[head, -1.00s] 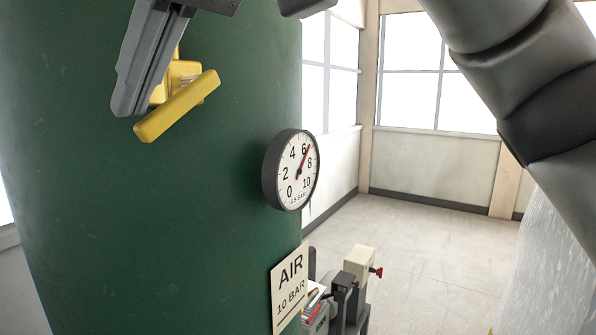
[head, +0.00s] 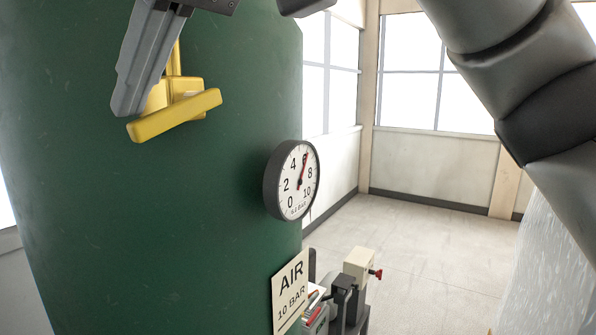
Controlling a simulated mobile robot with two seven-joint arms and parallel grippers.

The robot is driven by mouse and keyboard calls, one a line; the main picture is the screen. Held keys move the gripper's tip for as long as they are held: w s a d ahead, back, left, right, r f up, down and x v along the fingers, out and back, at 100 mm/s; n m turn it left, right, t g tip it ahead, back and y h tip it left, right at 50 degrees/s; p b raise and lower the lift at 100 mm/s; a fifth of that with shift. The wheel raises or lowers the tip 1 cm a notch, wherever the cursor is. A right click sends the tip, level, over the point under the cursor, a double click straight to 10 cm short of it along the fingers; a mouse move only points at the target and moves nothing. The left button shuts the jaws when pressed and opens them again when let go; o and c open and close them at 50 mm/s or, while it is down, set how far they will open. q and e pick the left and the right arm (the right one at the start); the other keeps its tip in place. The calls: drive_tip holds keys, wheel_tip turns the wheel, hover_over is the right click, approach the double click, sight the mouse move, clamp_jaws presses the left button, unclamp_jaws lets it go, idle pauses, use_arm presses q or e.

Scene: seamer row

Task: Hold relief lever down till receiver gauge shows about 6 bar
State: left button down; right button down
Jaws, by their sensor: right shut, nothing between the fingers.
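The yellow relief lever (head: 175,115) is on the green air receiver (head: 160,220), its bar sloping gently up to the right. My right gripper (head: 128,106) is shut and empty, pointing down in front of the lever's left part. Its tip is just above the lever's left end; I cannot tell if it touches. The gripper hides part of the yellow valve body behind it. The round receiver gauge (head: 299,182) has a white dial and dark rim. Its red needle points up and slightly right, covering the 6 mark, so it reads about 6 bar. My left gripper is not in view.
A sign reading AIR 10 BAR (head: 290,291) is on the receiver below the gauge. A beige box with a red knob (head: 359,266) and other equipment stand at the lower middle. Pale floor (head: 425,245) lies open behind, up to windowed walls.

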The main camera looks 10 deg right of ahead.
wheel_tip(320, 180, up, 8)
drive_tip(key=p, duration=0.3)
drive_tip(key=shift+d, duration=0.15)
drive_tip(key=shift+r, duration=0.2)
